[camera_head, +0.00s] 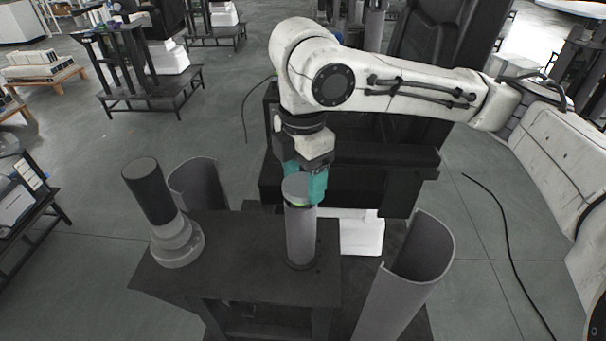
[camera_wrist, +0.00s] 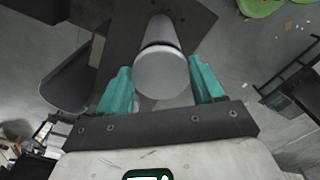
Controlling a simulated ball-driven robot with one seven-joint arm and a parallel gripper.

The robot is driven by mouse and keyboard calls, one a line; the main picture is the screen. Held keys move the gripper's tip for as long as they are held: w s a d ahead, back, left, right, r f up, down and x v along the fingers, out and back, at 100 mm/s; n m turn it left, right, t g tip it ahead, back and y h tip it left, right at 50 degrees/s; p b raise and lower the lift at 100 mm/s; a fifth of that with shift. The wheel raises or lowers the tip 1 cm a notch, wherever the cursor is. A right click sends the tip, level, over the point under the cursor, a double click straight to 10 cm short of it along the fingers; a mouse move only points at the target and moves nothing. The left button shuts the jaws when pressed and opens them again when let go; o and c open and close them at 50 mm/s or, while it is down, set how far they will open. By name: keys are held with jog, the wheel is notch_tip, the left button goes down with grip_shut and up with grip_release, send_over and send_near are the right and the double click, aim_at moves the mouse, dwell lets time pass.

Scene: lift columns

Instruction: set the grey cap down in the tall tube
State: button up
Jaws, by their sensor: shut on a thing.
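The grey cap (camera_head: 296,187) is a round disc with a pale top, held between the teal fingers of my gripper (camera_head: 305,182). It also shows in the wrist view (camera_wrist: 161,74), with a finger on each side. The tall tube (camera_head: 300,238) is a grey cylinder standing upright on the dark table. The cap is at the tube's top end, roughly in line with it. A dark gap or band shows between cap and tube (camera_wrist: 161,31) in the wrist view. The tube's mouth is hidden, and I cannot tell whether the cap is seated in it.
A dark cylinder (camera_head: 149,190) on a stepped grey base (camera_head: 177,243) stands at the left of the dark table (camera_head: 240,262). Curved grey shells stand behind it (camera_head: 200,184) and at the right (camera_head: 424,247). Bare table lies between base and tube.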

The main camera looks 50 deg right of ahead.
jog(key=shift+f, duration=0.3)
dwell(0.5)
jog(key=o, duration=1.3)
jog(key=shift+o, duration=0.2)
jog(key=shift+r, duration=0.15)
jog(key=shift+r+p, duration=3.3)
jog(key=shift+r, duration=0.1)
